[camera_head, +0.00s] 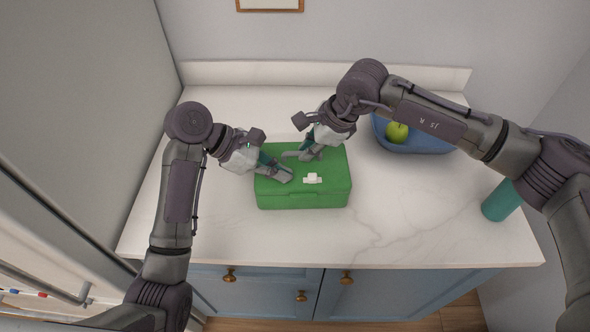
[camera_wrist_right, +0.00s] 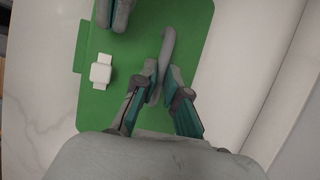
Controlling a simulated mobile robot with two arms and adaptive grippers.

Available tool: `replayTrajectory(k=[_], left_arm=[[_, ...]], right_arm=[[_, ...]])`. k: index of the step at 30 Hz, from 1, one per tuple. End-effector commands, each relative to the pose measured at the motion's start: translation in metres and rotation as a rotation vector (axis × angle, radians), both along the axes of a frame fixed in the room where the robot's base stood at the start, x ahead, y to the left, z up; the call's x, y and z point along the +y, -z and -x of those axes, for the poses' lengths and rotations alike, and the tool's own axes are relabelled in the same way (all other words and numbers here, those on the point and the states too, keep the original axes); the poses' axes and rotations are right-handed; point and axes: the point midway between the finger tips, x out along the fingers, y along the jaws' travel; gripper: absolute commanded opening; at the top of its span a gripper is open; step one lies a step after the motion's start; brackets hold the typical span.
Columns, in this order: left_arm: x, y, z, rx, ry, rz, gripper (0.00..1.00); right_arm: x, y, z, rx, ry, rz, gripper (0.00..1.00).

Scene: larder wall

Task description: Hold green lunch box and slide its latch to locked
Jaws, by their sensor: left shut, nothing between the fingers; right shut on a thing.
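The green lunch box (camera_head: 328,198) stands on the counter in the head view, and its lid fills much of the right wrist view (camera_wrist_right: 92,112). A small white latch (camera_head: 312,179) sits on the lid near the front edge; it also shows in the right wrist view (camera_wrist_right: 101,72). My right gripper (camera_head: 306,154) is shut on the grey handle (camera_wrist_right: 168,45) on top of the lid. My left gripper (camera_head: 288,176) is shut and empty, low over the lid just left of the latch. Whether its fingertips touch the lid, I cannot tell.
A blue bowl (camera_head: 420,148) with a green apple (camera_head: 397,132) stands behind and right of the box, beneath my right arm. A teal cup (camera_head: 500,202) is at the counter's right. The marble counter (camera_head: 400,215) is clear in front and right of the box.

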Motion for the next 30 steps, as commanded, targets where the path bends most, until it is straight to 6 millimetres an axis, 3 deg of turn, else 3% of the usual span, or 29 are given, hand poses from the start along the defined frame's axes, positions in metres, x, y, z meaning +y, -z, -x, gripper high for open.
replayTrajectory(k=[6, 12, 18, 30], left_arm=[[0.040, -0.034, 0.002, -0.005, -0.002, -0.001, 0.00], [0.067, -0.057, 0.003, -0.003, -0.001, -0.004, 0.00], [0.076, -0.067, 0.005, -0.001, 0.001, -0.001, 0.00], [0.076, -0.068, 0.005, 0.000, 0.000, 0.000, 0.00]], right_arm=[[0.000, -0.001, 0.000, -0.001, 0.000, -0.002, 0.00], [0.000, -0.001, 0.000, -0.001, 0.000, -0.002, 0.00], [0.000, -0.001, 0.000, -0.001, 0.000, -0.001, 0.00], [0.000, 0.000, 0.000, -0.001, 0.000, -0.001, 0.00]])
